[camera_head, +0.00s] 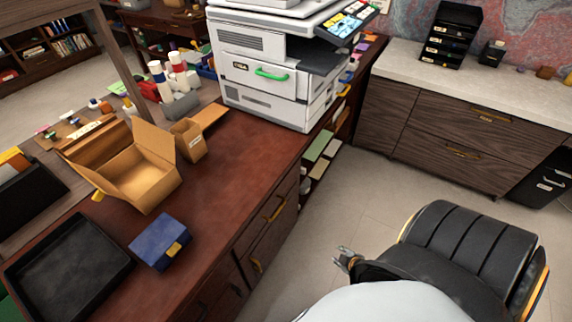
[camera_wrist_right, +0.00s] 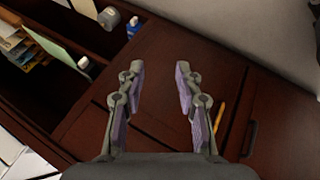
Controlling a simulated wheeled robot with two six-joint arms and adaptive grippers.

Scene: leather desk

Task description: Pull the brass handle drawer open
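The desk front (camera_head: 248,240) has a drawer with a brass handle (camera_head: 276,208) near its top edge; the drawer looks shut. A thin brass handle (camera_wrist_right: 219,116) shows there, to the right of the fingers and touching neither. My left gripper is not in view.
On the desktop are an open cardboard box (camera_head: 140,180), a blue box (camera_head: 160,242), a black tray (camera_head: 65,268) and a printer (camera_head: 265,75). Open shelves (camera_head: 322,150) adjoin the drawers. Floor (camera_head: 350,195) before the desk is clear. A dark handle (camera_wrist_right: 252,138) shows in the wrist view.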

